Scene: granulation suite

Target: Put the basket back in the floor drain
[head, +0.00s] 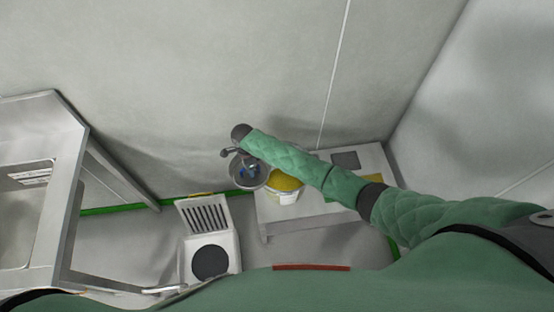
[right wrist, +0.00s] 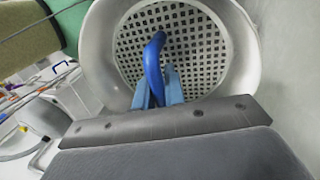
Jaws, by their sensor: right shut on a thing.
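The basket (head: 264,179) is a round grey metal strainer with a perforated bottom and a blue handle. In the right wrist view the basket (right wrist: 205,45) fills the upper middle. My right gripper (right wrist: 160,88) is shut on its blue handle. In the head view this gripper (head: 246,171) holds the basket up beside the low bench, beyond the drain and to its right. The floor drain (head: 228,247) is a pale square frame with a dark round opening (head: 210,262). A slotted grate (head: 205,214) stands or lies at its far side. My left gripper is not in view.
A white tub with a yellow top (head: 286,184) stands on the low bench (head: 318,217), partly behind my right arm. A steel sink table (head: 62,200) stands at the left. The wall (head: 220,90) is close behind. Bare floor (head: 262,258) lies right of the drain.

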